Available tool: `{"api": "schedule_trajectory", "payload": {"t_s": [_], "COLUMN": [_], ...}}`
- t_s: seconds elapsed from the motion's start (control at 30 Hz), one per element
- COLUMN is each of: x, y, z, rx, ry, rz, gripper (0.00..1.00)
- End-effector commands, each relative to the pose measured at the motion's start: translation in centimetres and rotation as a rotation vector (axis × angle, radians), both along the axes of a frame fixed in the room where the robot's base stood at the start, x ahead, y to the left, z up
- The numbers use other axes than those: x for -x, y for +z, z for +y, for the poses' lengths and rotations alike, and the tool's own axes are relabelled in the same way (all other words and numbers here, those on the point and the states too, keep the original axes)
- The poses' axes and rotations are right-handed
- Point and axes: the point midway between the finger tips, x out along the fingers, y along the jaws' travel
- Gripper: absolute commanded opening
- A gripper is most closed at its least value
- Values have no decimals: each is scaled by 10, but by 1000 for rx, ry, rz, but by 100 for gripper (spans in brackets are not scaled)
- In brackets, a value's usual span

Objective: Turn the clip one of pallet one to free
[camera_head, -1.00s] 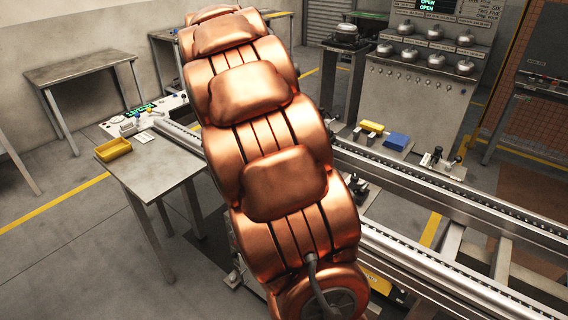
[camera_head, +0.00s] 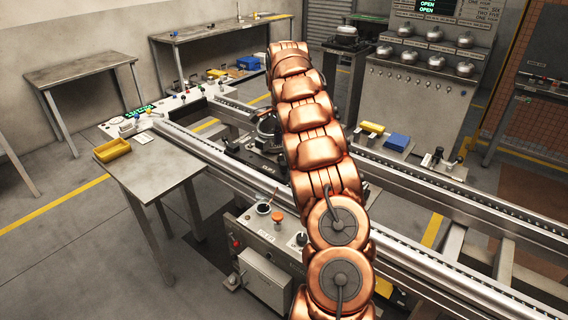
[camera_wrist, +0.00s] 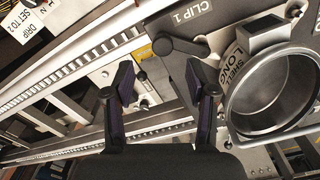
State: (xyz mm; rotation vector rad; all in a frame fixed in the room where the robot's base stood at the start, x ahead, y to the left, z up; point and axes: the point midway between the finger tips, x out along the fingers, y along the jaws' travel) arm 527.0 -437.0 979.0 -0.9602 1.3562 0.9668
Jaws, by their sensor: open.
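In the wrist view, clip one (camera_wrist: 182,47) is a black lever with a round pivot at its left end, lying roughly level across the picture. A "CLIP 1" label is on the grey plate of pallet one (camera_wrist: 232,14) just above it. My gripper (camera_wrist: 160,82) is open and empty, its two dark fingers spread below the clip in the picture; the right finger's tip is close under the lever, and I cannot tell whether they touch. In the head view, part of pallet one (camera_head: 264,164) shows on the rails left of my arm; my gripper is hidden there.
Toothed rails (camera_head: 450,201) run past the pallet. A control box (camera_head: 268,240) stands in front. A side table (camera_head: 160,168) with a yellow bin (camera_head: 112,150) is at left.

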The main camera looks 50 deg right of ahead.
Motion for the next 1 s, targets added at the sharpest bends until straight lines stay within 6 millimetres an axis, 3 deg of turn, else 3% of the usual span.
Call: {"api": "schedule_trajectory", "payload": {"t_s": [0.27, 0.7, 1.0], "x": [0, 0, -1], "y": [-13, -68, -81], "z": [-7, -7, -6], "rx": [-3, -3, -2], "ry": [-22, -21, -20], "rz": [-6, -6, -9], "gripper": [57, 57, 57]}}
